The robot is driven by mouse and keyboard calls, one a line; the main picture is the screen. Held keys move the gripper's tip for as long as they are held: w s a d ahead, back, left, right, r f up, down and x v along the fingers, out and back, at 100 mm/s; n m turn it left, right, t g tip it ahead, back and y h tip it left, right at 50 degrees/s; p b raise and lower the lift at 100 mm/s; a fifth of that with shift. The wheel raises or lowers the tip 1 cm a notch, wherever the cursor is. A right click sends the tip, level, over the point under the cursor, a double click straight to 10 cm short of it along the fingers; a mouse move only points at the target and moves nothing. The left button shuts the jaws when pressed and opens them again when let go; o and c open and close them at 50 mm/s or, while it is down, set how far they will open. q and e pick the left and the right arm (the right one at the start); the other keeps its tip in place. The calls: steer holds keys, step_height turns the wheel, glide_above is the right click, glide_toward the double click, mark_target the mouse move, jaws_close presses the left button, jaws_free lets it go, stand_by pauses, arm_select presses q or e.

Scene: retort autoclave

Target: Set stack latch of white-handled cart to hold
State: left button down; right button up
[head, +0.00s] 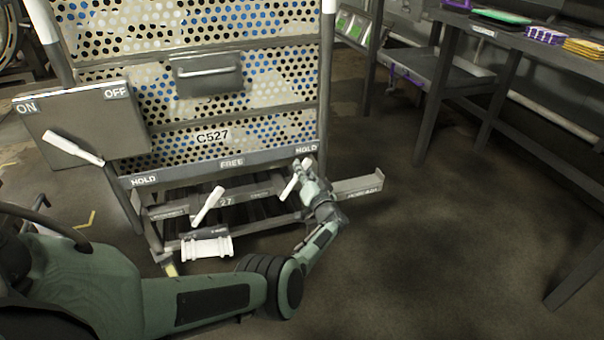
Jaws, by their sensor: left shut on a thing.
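The cart (212,118) has perforated panels, a C527 plate, and white ends on its upright posts. A grey strip (262,160) along its lower front reads HOLD at the left, FREE in the middle and HOLD at the right. A white latch lever (289,188) tilts up toward the right HOLD mark. My left gripper (303,172) is shut on this lever, just under that mark, and hides part of it. A second white lever (208,205) leans below the strip, left of FREE. My right gripper is out of view.
A grey ON/OFF box (85,125) with a white lever (72,148) stands at the left. A white roller-like part (207,248) sits low in front of the cart. A labelled bar (358,187) sticks out right. A dark table (500,40) stands at the right; the floor between is clear.

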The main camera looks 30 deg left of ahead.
arm_select(q)
steer(key=shift+w+d+f+m+b, duration=0.35)
steer(key=shift+w+m+b, duration=0.15)
steer(key=shift+m, duration=0.3)
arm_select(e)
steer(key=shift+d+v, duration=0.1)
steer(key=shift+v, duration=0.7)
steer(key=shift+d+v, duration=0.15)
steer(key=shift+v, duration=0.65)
arm_select(q)
steer(key=c, duration=1.4)
jaws_free()
steer(key=shift+o, duration=0.2)
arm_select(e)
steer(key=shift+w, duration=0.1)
arm_select(q)
steer(key=shift+d+f, duration=0.1)
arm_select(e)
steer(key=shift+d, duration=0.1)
arm_select(q)
steer(key=v, duration=0.7)
steer(key=shift+s, duration=0.2)
steer(key=shift+d, duration=0.1)
